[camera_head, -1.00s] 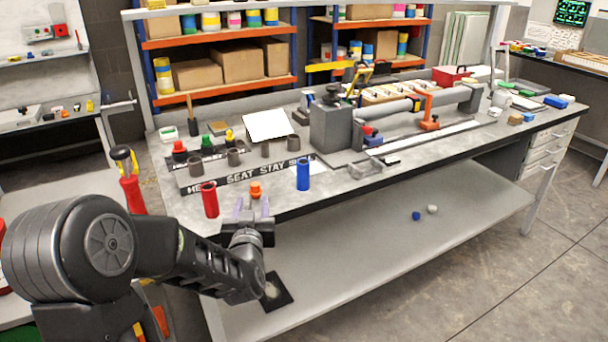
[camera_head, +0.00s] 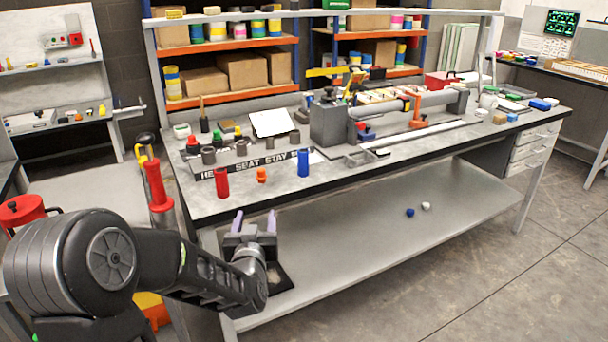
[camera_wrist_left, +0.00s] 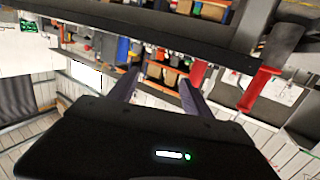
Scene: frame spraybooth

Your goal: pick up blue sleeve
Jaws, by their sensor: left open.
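The blue sleeve (camera_head: 303,163) stands upright near the front edge of the workbench (camera_head: 400,172). A red sleeve (camera_head: 222,183) stands upright to its left, with a small orange piece (camera_head: 261,175) between them. My left gripper (camera_head: 254,220) is open and empty, in front of the bench's front edge. It is below and left of the blue sleeve, and apart from it. My right gripper is not in view.
A black strip with white lettering (camera_head: 245,168) and several grey sleeves stand behind the red sleeve. A grey vise-like block (camera_head: 328,125) stands behind the blue sleeve. A lower shelf (camera_head: 370,235) runs under the bench. A red-handled tool (camera_head: 157,187) stands left of the bench.

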